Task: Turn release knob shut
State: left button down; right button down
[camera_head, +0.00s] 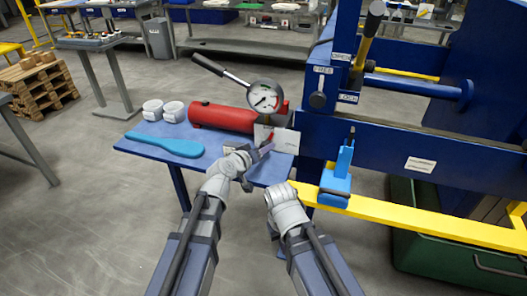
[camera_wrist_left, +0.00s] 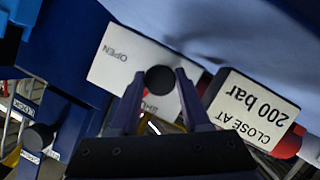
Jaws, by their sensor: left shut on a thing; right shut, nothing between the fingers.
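The release knob shows as a dark round end (camera_wrist_left: 160,79) between the fingers of my left gripper (camera_wrist_left: 155,100) in the left wrist view. It sits in front of a white plate (camera_wrist_left: 125,62) marked OPEN, with a second word partly covered by the fingers. My left gripper (camera_head: 255,151) is shut on the knob, at the front of the red hand pump (camera_head: 222,116) in the head view. A bit of red shows beside the knob. My right gripper (camera_head: 278,190) is shut and empty, lower, near the table's front corner; its fingertips are hard to make out.
A pressure gauge (camera_head: 266,97) stands above the pump, with a dark pump handle (camera_head: 208,65) rising left. A label reading CLOSE AT 200 bar (camera_wrist_left: 250,105) is beside the knob. White cups (camera_head: 173,111) and a blue paddle (camera_head: 165,144) lie left. The blue press frame (camera_head: 400,141) and yellow rail (camera_head: 420,222) stand right.

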pick_arm(q)
jog(key=shift+f+n+h+b, duration=0.15)
jog(key=shift+n+h+b, duration=0.85)
jog(key=shift+n, duration=0.5)
jog(key=shift+c, duration=2)
grip_release()
jog(key=p+v, duration=0.1)
jog(key=v, duration=0.7)
jog(key=shift+p, duration=0.4)
jog(key=shift+f, duration=0.1)
